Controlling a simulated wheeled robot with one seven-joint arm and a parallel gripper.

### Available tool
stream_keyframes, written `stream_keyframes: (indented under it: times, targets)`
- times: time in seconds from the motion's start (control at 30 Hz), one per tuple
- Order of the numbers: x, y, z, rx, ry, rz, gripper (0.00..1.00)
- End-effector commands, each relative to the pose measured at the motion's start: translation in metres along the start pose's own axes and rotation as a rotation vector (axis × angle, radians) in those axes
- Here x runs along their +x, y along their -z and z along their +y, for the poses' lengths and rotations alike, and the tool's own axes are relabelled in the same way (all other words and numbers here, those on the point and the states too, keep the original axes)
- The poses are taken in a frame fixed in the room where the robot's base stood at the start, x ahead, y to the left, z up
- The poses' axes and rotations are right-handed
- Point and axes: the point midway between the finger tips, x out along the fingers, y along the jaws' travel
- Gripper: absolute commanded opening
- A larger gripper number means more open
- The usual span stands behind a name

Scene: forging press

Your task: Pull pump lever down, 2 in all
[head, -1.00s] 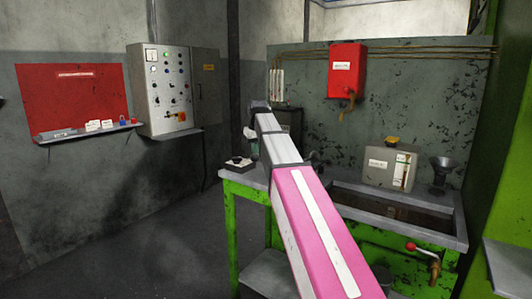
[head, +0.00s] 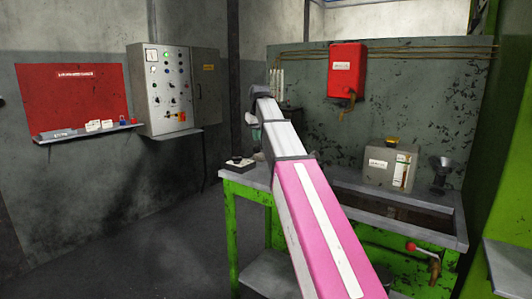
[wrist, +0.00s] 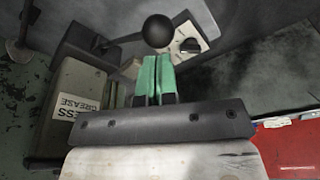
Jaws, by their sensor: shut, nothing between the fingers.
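A black ball knob (wrist: 157,30), which looks like the end of the pump lever, shows in the wrist view just beyond my fingertips. In the head view my arm covers most of my gripper, and only a bit of green shows over the bench's left end.
A green bench (head: 231,225) with a sunken trough carries a grey can (head: 378,172) and a funnel (head: 441,172). A small box with a black knob (head: 240,163) sits at its left corner. A red-knobbed valve lever (head: 412,247) is on the front. Floor at left is clear.

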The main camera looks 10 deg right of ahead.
Motion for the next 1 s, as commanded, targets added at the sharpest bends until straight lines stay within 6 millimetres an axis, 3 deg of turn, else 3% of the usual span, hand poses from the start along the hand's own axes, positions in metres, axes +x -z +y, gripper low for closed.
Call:
stream_keyframes:
  times: [0.43, 1.0]
  targets:
    - [0.005, -0.002, -0.001, 0.0, 0.0, 0.0, 0.0]
    - [0.046, -0.015, -0.008, 0.001, -0.001, -0.001, 0.0]
